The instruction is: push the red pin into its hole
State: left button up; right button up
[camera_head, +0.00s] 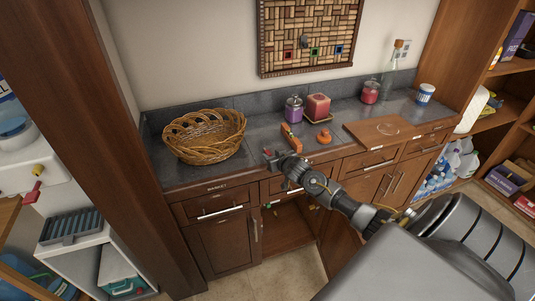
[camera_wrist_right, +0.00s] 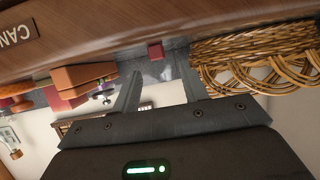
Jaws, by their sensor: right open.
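A small red block (camera_head: 267,153), which looks like the red pin, sits on the grey counter by the front edge. It also shows in the right wrist view (camera_wrist_right: 155,50), beyond the gap between my fingertips. My right gripper (camera_head: 273,160) is open and empty, reaching over the counter's front edge beside the block. Its two fingers show apart in the wrist view (camera_wrist_right: 160,78). A wooden board (camera_head: 305,33) hangs on the wall with red (camera_head: 288,54), green and blue squares along its lower part; whether these are holes is too small to tell. My left gripper is out of view.
A wicker basket (camera_head: 205,136) stands to the left on the counter. An orange-brown block (camera_head: 291,138), a purple jar (camera_head: 293,109), a red candle (camera_head: 318,106) and a cutting board (camera_head: 384,132) stand to the right. A cabinet door (camera_head: 335,220) hangs open below.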

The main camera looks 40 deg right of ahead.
aim_at(268, 152)
jog(key=shift+p+x, duration=0.55)
jog(key=shift+x, duration=1.8)
jog(key=shift+f, duration=0.1)
jog(key=shift+s+d, duration=0.1)
grip_shut()
